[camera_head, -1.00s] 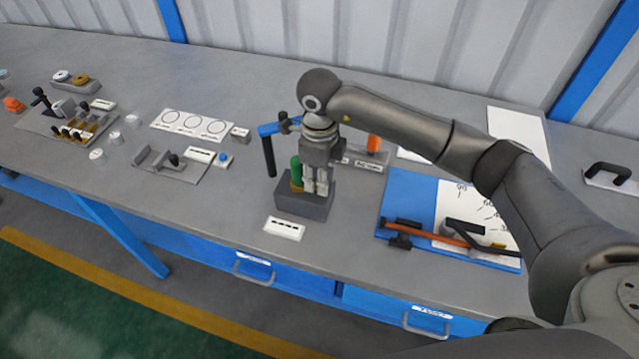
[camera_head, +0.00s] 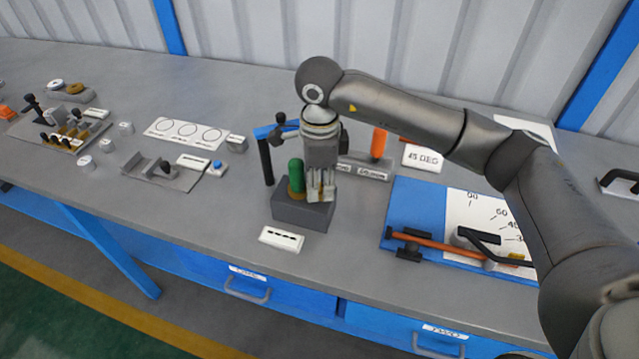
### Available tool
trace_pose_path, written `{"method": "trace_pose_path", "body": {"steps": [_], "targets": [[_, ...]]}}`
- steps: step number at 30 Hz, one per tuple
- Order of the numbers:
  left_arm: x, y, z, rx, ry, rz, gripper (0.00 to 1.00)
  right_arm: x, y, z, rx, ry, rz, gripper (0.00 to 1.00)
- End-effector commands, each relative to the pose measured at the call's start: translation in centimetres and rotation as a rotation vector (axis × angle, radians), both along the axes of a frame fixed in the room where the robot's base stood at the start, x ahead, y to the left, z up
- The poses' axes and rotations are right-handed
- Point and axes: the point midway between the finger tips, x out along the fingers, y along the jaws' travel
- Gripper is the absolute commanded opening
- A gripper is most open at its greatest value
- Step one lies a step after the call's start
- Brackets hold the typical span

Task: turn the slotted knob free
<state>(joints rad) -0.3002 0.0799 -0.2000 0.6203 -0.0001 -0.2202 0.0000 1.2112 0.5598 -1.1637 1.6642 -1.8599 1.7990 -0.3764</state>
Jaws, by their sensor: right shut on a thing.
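A dark grey block (camera_head: 301,215) stands near the front edge of the bench. An upright green cylinder (camera_head: 296,175) rises from its left part, with a brass-coloured base. My right gripper (camera_head: 321,193) points straight down over the right part of the block, beside the green cylinder. Its fingers are closed around a small part on the block, which I take to be the slotted knob. The fingers hide nearly all of it, and its slot does not show. My left gripper is not in view.
A white label plate (camera_head: 281,238) lies before the block. A blue board (camera_head: 405,215) with an orange bar is at the right.

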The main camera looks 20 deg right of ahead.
Motion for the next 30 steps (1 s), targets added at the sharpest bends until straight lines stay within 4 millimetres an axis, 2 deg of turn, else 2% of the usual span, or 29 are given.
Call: {"method": "trace_pose_path", "body": {"steps": [7, 8, 12, 23, 26, 30], "targets": [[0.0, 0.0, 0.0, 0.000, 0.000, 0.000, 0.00, 0.1, 0.0, 0.1, 0.000, -0.003, 0.001, 0.02], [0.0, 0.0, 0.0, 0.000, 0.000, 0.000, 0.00, 0.1, 0.0, 0.1, 0.000, -0.003, 0.001, 0.30], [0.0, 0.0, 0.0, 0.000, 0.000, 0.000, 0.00, 0.1, 0.0, 0.1, 0.001, -0.002, 0.000, 0.48], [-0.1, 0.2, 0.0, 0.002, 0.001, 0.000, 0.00, 0.1, 0.0, 0.4, 0.000, -0.002, -0.001, 0.48], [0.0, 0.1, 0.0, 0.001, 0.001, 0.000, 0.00, 0.1, 0.0, 1.4, 0.001, -0.004, 0.000, 0.48], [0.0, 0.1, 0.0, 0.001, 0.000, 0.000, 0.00, 0.1, 0.1, 4.1, 0.002, -0.006, 0.001, 0.48]]}}
